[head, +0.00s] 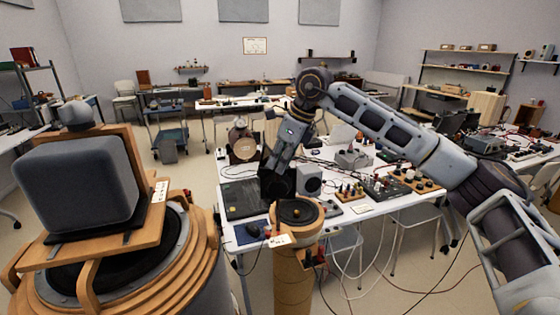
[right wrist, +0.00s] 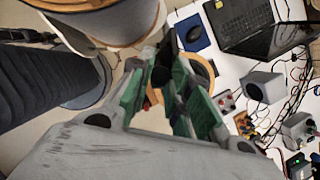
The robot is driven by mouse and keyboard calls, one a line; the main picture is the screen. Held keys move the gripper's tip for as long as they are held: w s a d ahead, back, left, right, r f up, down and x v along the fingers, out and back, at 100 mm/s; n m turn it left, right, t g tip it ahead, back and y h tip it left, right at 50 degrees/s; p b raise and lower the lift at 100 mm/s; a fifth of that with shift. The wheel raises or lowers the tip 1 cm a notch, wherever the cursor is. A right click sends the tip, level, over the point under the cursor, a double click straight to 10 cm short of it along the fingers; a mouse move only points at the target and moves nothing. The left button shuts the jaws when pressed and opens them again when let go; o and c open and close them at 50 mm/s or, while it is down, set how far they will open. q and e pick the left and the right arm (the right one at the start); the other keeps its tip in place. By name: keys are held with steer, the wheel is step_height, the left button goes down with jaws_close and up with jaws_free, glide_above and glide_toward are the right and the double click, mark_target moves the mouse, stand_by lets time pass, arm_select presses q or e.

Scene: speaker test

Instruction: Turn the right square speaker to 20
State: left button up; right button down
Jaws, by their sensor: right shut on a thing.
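A big grey square speaker (head: 80,187) stands on a wooden turntable (head: 160,245) at the left front, with a white label beside it. A small grey square speaker (head: 309,179) stands on the table and also shows in the right wrist view (right wrist: 265,87). A wooden pedestal (head: 293,275) with a black round top stands in front of the table. My right gripper (head: 277,190) is at the back left of this top. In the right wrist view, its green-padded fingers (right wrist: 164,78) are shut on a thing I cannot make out. My left gripper is not in view.
The white table (head: 375,209) holds a dark laptop (head: 243,198), a mouse, cables, and several small boxes and boards close to my right gripper. Chairs and hanging cables are below it. Open floor lies between the big turntable and the back tables.

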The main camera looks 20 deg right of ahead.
steer(key=c, duration=1.3)
jaws_free()
steer(key=shift+v, duration=5.95)
steer(key=shift+s, duration=0.15)
